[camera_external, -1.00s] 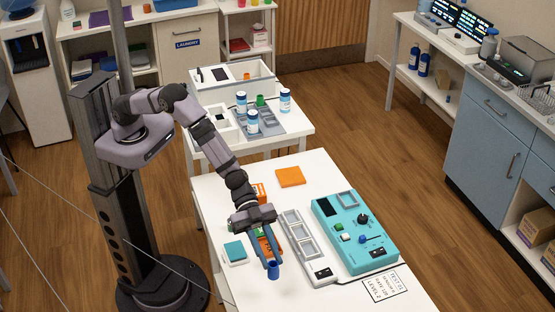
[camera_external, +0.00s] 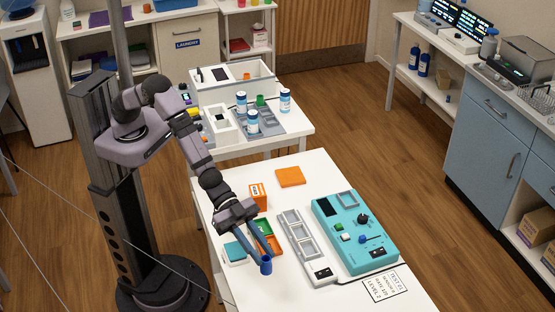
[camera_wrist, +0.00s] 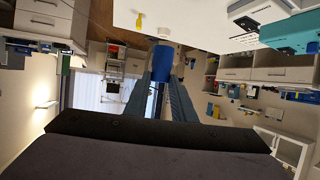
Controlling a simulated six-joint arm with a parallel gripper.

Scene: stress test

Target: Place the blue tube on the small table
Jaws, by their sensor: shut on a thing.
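The blue tube (camera_external: 266,266) is held upright between the fingertips of my gripper (camera_external: 260,257), over the front part of the long white table (camera_external: 222,188). In the wrist view the tube (camera_wrist: 162,62) sits between the two long fingers (camera_wrist: 161,75) of my gripper, which are shut on it. I cannot tell how far the tube is above the tabletop. A smaller white table (camera_external: 296,129) stands behind the long one, with bottles, a grey tray and white boxes on it.
An orange-and-green tray (camera_external: 265,242), an orange box (camera_external: 258,196) and a teal-topped box (camera_external: 235,252) are near my gripper. A grey rack (camera_external: 297,235) and a teal device (camera_external: 355,235) lie to its right. An orange square (camera_external: 290,177) lies farther back.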

